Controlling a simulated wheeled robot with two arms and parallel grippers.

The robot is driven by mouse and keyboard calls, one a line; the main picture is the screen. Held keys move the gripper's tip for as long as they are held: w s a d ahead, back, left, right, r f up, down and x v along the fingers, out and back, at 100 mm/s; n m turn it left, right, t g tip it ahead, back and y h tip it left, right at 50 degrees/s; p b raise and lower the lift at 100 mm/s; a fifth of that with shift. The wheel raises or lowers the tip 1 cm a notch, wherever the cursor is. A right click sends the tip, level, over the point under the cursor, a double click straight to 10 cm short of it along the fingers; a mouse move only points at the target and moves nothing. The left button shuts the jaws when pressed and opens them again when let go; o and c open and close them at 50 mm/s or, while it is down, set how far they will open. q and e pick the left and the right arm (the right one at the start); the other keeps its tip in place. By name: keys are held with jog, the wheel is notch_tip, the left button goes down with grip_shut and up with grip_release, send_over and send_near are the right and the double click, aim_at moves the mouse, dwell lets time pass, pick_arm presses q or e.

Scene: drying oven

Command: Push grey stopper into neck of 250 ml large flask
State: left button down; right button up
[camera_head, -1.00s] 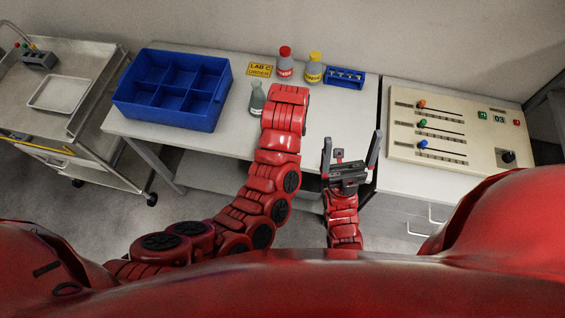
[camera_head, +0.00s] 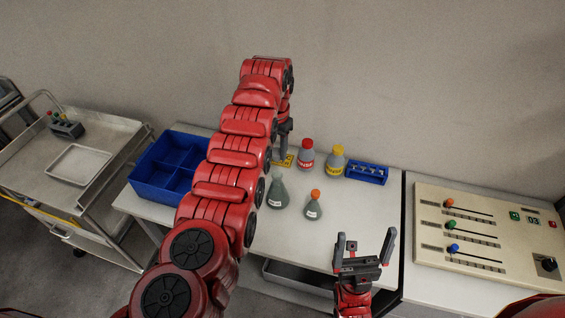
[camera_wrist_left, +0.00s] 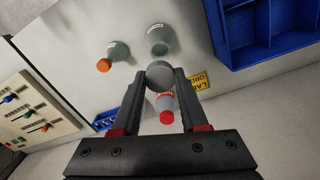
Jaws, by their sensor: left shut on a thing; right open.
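The large grey-green flask (camera_head: 278,194) stands upright on the white table in the head view. It also shows from above in the left wrist view (camera_wrist_left: 157,36), with no stopper seen in its neck. My left gripper (camera_head: 284,146) points down above the table, behind and above the flask. In the left wrist view its fingers (camera_wrist_left: 162,84) are shut on the round grey stopper (camera_wrist_left: 159,72), apart from the flask. The stopper is not clearly visible in the head view. My right gripper (camera_head: 366,250) is open and empty at the table's front edge.
A smaller flask with an orange stopper (camera_head: 313,207) stands right of the large flask. Red-capped (camera_head: 306,157) and yellow-capped (camera_head: 336,162) bottles and a blue rack (camera_head: 367,173) stand behind. A blue bin (camera_head: 155,186) is left, a control panel (camera_head: 485,235) right.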

pick_arm(q)
jog(key=shift+f, duration=0.85)
jog(key=shift+f+b, duration=1.3)
jog(key=shift+f, duration=1.15)
jog(key=shift+p, duration=0.35)
jog(key=shift+f+b, duration=0.9)
jog(key=shift+f, duration=0.05)
jog(key=shift+c, duration=1.8)
grip_release()
jog(key=shift+o, duration=0.2)
